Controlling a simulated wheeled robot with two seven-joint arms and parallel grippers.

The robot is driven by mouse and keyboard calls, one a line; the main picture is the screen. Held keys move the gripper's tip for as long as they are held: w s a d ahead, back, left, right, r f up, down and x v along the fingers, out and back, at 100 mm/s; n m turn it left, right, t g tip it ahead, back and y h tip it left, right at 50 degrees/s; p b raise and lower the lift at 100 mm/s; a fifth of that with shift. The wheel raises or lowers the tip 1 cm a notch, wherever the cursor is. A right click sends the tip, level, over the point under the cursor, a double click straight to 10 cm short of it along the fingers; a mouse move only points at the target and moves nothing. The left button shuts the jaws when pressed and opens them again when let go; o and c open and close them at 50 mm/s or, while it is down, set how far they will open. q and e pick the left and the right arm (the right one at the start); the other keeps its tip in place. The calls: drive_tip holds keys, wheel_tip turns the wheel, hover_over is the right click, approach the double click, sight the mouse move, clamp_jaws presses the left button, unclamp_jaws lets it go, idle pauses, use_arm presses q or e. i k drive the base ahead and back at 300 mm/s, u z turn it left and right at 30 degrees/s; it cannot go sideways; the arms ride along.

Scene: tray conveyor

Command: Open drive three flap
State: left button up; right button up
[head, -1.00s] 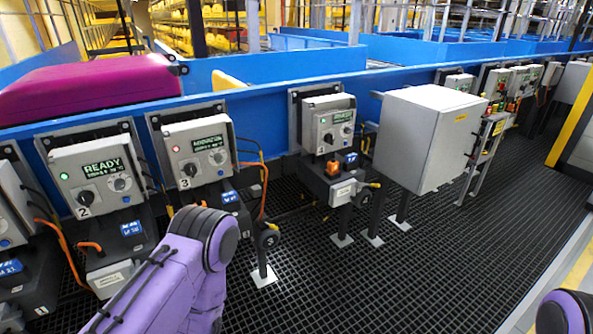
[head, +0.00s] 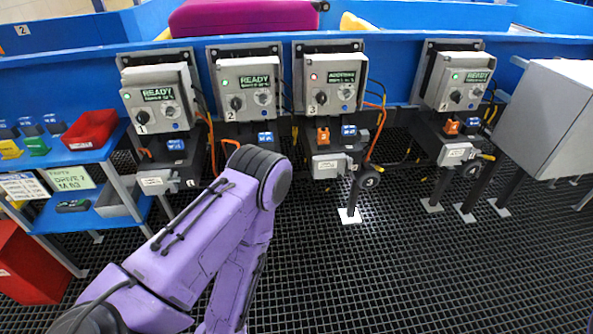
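The drive three box (head: 333,85) is a grey control box on the blue conveyor side, marked 3. It has a red light, a lit display whose text is too small to read, and a black knob. Below it is a dark unit (head: 345,148) with an orange part (head: 323,135), a blue part (head: 348,130) and a pale labelled plate (head: 328,166). I cannot tell which part is the flap. My purple left arm rises from the lower left and bends below drive two, left of drive three. Neither gripper shows.
Drives one (head: 159,98), two (head: 246,88) and four (head: 463,82) show READY and green lights. A large grey cabinet (head: 555,115) stands at right. A blue shelf (head: 70,157) with a red bin (head: 90,130) stands at left. An orange cable (head: 376,135) hangs beside drive three. The grated floor is open.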

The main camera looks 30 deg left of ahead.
sight(332, 166)
drive_tip(key=u, duration=0.3)
drive_tip(key=i, duration=0.7)
drive_tip(key=z, duration=0.65)
